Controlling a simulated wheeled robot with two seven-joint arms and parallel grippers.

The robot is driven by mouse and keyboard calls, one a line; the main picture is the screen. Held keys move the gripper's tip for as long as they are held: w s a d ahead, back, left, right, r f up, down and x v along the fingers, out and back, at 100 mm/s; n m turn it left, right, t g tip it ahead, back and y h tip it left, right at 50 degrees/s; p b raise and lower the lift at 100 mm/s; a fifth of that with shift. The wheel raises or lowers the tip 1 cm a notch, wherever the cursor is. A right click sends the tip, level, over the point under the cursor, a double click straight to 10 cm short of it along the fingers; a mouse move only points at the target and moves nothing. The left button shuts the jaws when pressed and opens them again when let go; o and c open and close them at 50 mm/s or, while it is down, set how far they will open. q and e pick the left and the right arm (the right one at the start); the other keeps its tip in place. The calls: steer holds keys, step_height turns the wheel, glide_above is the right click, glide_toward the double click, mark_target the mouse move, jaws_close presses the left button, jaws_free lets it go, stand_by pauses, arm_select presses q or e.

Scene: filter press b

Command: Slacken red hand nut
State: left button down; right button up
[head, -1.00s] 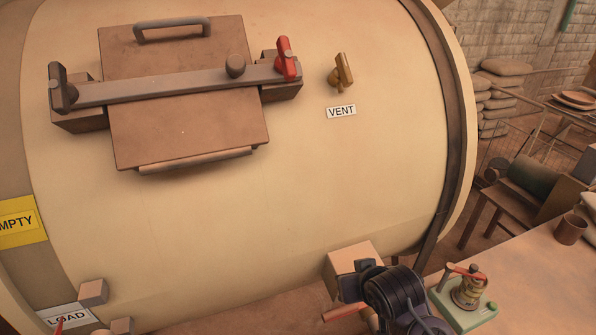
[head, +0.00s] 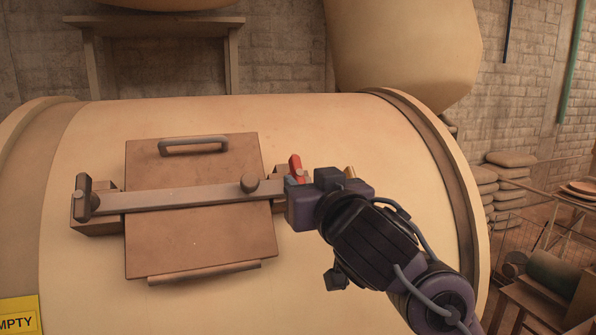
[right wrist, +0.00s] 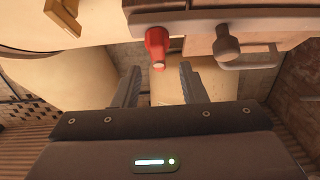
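The red hand nut (head: 296,167) sits at the right end of the grey clamp bar (head: 165,197) across the brown hatch plate (head: 200,235). In the right wrist view the red nut (right wrist: 157,46) lies just beyond the fingertips, roughly between their lines. My right gripper (head: 294,184) is at the bar's right end and hides part of the nut and its bracket. In the right wrist view my right gripper (right wrist: 160,76) has its fingers apart with nothing between them. My left gripper is not in view.
A brass vent handle (right wrist: 63,14) is close by; in the head view only its tip (head: 350,172) shows behind my gripper. A knob (head: 249,184) stands on the bar.

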mark_target(300, 174)
steer(key=x, duration=0.2)
steer(key=p+x, duration=0.1)
steer(key=x, duration=0.1)
steer(key=shift+w+d, duration=0.1)
steer(key=shift+w, duration=0.25)
steer(key=shift+w+a+p, duration=0.3)
steer(key=shift+w+p, duration=0.1)
steer(key=shift+w, duration=0.2)
jaws_close()
